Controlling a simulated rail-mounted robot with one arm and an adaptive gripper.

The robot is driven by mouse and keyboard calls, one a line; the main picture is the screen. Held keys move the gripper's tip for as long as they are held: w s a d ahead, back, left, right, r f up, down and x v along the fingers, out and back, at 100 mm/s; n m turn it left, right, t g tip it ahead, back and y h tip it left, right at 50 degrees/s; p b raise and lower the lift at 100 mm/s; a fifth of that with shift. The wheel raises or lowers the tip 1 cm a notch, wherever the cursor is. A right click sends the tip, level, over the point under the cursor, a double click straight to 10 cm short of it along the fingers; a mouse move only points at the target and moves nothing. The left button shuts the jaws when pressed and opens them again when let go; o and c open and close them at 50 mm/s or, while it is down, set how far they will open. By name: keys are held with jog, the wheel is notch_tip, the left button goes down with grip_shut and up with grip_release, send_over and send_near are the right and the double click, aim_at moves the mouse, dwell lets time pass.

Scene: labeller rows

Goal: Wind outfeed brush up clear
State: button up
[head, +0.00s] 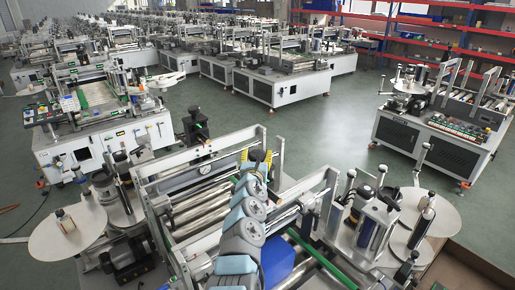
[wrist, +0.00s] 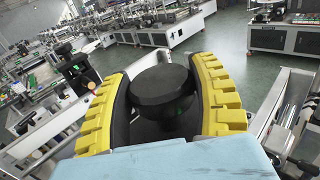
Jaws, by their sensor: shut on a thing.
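A black, many-sided knob (wrist: 162,90) fills the middle of the wrist view. My gripper (wrist: 157,68) has its two yellow-ribbed fingers curved around the knob, one on each side, and is shut on it. In the head view my gripper (head: 256,157) is at the top of my blue-grey arm, beside the far frame of the nearest labelling machine. The knob is hidden by my gripper and arm there. I cannot make out the outfeed brush in either view, nor how high it stands.
Pale reel discs (head: 68,232) stand at left and right. Green floor (head: 330,130) is open beyond, before other machine rows.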

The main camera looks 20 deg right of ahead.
jog(key=shift+r+n+t+y+p, duration=0.1)
jog(key=shift+n+t+y+p, duration=0.4)
jog(key=shift+n+y+p, duration=0.55)
jog(key=shift+y, duration=0.55)
jog(key=shift+d+f+n+t+y, duration=0.1)
jog(key=shift+f+n+t+y, duration=0.15)
jog(key=shift+n+y, duration=0.7)
jog(key=n+y+b, duration=0.2)
jog(key=y, duration=0.2)
jog(key=shift+b, duration=0.3)
jog(key=n+y+b, duration=0.2)
jog(key=b, duration=0.2)
jog(key=shift+y, duration=0.35)
jog(key=shift+y+b, duration=0.3)
jog(key=shift+b, duration=0.05)
jog(key=o, duration=1.2)
jog(key=shift+a, duration=0.2)
jog(key=shift+r, duration=0.1)
